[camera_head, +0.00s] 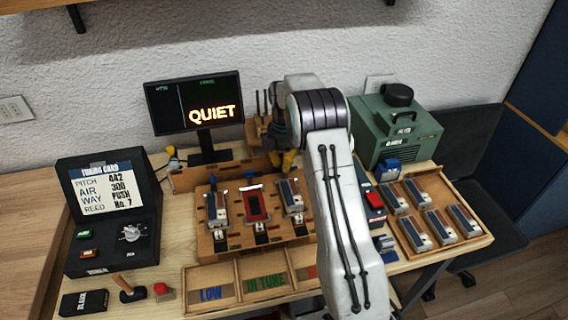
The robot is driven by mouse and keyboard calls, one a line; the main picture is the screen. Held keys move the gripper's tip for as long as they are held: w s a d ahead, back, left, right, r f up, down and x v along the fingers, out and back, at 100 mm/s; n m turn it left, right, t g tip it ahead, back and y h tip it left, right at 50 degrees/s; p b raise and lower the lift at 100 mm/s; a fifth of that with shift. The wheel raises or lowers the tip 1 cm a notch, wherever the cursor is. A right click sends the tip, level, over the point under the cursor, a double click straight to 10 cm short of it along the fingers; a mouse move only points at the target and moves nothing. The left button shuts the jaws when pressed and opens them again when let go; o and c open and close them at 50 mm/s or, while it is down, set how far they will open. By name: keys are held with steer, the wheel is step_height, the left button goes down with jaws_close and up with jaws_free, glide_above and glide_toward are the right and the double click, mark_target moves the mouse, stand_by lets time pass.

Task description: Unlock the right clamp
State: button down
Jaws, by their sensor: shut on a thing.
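A wooden fixture (273,236) holds three reed blocks side by side: a left one (217,210), a red-framed middle one (256,204) and a right one (292,196). Small blue clamp levers stand behind the left block (213,183) and the middle block (249,174). My gripper (281,161), with yellow fingertips, is low behind the right block, where the right clamp would be. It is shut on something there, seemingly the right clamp. The gripper and arm hide that clamp, so its position cannot be seen.
A monitor (194,103) reading QUIET stands at the back. A tuning-card box (110,215) is on the left. A green machine (395,130) and a tray with several blocks (458,190) are on the right. Labelled bins (238,291) lie in front, partly behind my arm.

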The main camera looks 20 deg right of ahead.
steer(key=shift+s+a+f, duration=0.15)
steer(key=shift+s+f, duration=0.1)
steer(key=shift+s, duration=0.05)
steer(key=c, duration=1.1)
jaws_free()
steer(key=shift+r, duration=0.15)
steer(key=shift+r, duration=0.1)
steer(key=shift+w+r, duration=0.1)
steer(key=shift+r, duration=0.4)
step_height(320, 180, up, 11)
steer(key=shift+f, duration=0.1)
